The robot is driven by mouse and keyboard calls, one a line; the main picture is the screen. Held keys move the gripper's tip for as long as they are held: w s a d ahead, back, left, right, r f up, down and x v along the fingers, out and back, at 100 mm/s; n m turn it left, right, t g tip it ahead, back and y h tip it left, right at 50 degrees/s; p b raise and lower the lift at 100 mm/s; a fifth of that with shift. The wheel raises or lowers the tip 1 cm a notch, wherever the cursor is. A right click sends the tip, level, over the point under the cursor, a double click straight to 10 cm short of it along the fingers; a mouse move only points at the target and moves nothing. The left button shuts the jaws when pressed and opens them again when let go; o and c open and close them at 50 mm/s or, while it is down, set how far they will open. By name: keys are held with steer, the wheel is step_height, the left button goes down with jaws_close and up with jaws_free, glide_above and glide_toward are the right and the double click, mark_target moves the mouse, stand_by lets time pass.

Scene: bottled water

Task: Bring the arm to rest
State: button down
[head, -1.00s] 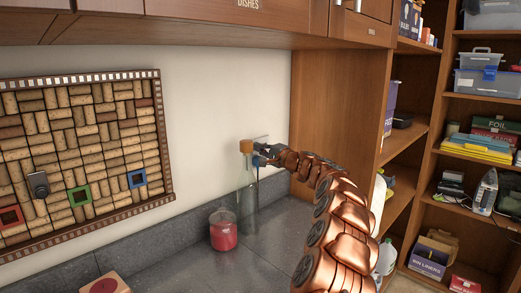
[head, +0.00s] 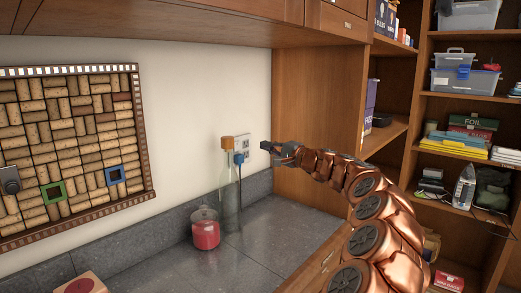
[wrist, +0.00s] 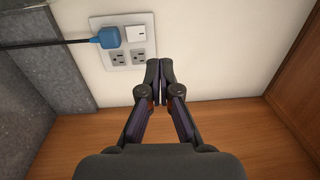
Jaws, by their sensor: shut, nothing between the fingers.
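My copper arm reaches in from the lower right of the head view. My gripper (head: 266,146) is at its far end, dark grey, above the counter and to the right of the bottle. In the wrist view my gripper (wrist: 160,65) has its two fingertips together with nothing between them. A clear glass bottle (head: 230,200) with an orange-brown cap (head: 227,143) stands upright on the grey counter (head: 275,228), apart from the gripper.
A red candle jar (head: 205,230) stands beside the bottle. A wall outlet (wrist: 125,40) with a blue plug (wrist: 109,38) is near the fingertips. A wooden cabinet side (head: 310,130) and loaded shelves (head: 410,135) stand at the right. A cork board (head: 70,130) hangs left.

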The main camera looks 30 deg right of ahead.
steer(key=shift+s+d, duration=0.1)
steer(key=shift+s, duration=0.35)
stand_by(0.3)
